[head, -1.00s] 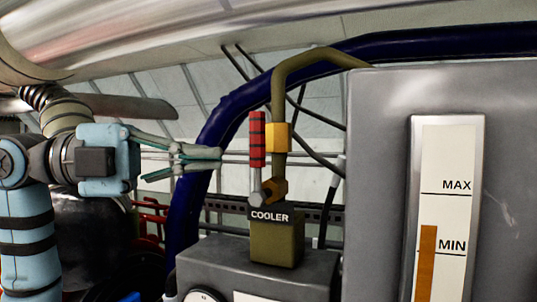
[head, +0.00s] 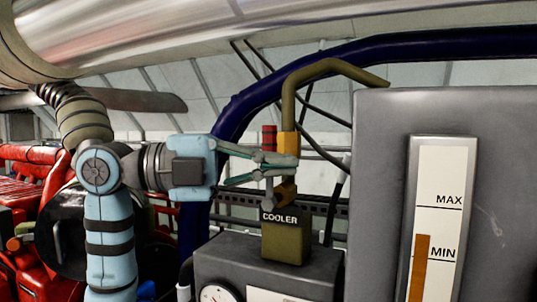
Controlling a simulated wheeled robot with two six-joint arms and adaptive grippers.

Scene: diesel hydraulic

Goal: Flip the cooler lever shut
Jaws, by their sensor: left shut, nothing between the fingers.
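The cooler lever (head: 269,137) has a red handle with dark bands and stands upright beside the olive pipe. Its lower part ends at a grey pivot (head: 269,201) above the olive block labelled COOLER (head: 284,241). My left gripper (head: 292,166) is shut and empty. It comes in from the left, and its fingers cross in front of the lower handle and hide it. I cannot tell whether the fingers touch the lever. My right gripper is not in view.
The olive pipe (head: 289,100) with a yellow collar (head: 289,143) rises behind the lever. A grey tank with a MAX/MIN gauge (head: 437,220) stands at the right. A thick dark blue hose (head: 245,105) arches behind. A grey box with a dial (head: 217,292) sits below.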

